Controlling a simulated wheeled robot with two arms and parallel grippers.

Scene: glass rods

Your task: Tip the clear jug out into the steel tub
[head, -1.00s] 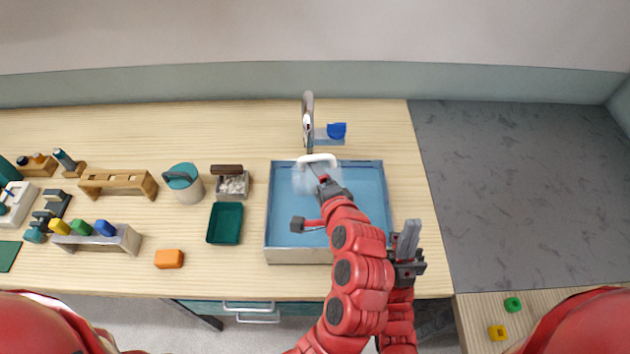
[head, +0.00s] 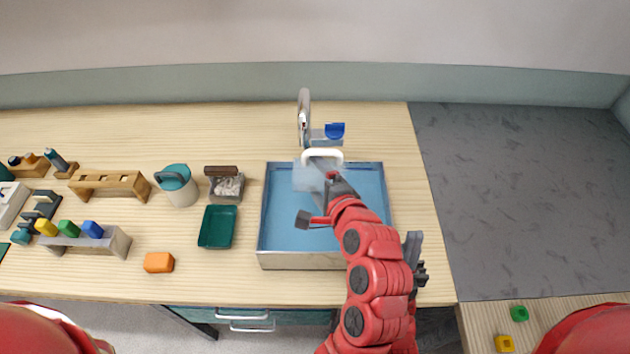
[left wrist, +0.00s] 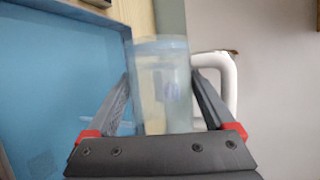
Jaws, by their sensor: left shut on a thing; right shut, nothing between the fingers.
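The clear jug (head: 307,177) has a see-through body and a white handle. My left gripper (head: 330,178) is shut on the jug's body and holds it over the back part of the steel tub. In the left wrist view the jug (left wrist: 162,90) sits between the two fingers, its handle to the right. I cannot tell how far it is tilted or whether anything is in it. The steel tub (head: 300,260) is a square basin with a blue inside; it also shows in the left wrist view (left wrist: 55,75). My right gripper (head: 413,257) is shut and empty, right of the tub.
A tap (head: 304,115) and a blue item (head: 335,131) stand behind the tub. The grey surface (head: 520,190) on the right is clear.

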